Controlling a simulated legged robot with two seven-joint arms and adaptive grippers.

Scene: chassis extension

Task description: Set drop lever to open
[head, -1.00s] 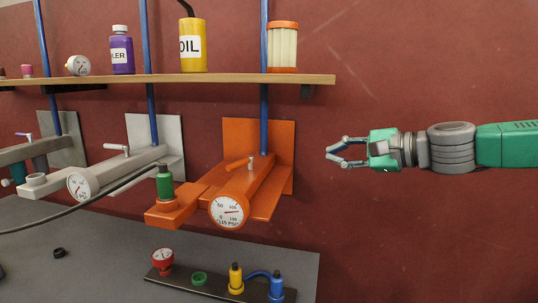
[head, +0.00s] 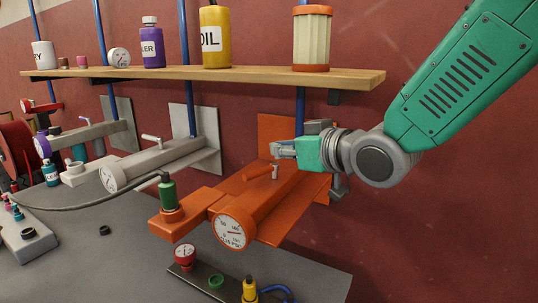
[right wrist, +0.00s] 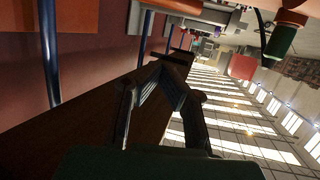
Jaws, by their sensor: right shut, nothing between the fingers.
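An orange unit (head: 270,207) with a round gauge (head: 234,229) and a green-capped fitting (head: 168,194) projects from the wall. A small orange lever (head: 257,173) sits on a metal pivot on its top, its handle pointing left toward the front. My right gripper (head: 276,150) is just above and behind this lever, shut and empty, with its fingers pointing left. Whether it touches the lever is unclear. In the right wrist view the closed fingers (right wrist: 163,72) show nothing between them. My left gripper is not in view.
A wooden shelf (head: 130,73) with bottles and a filter hangs above. Similar grey units with levers stand to the left, one with a white lever (head: 151,138). A dark hose runs to the green fitting. A fittings bar (head: 205,283) lies on the grey table below.

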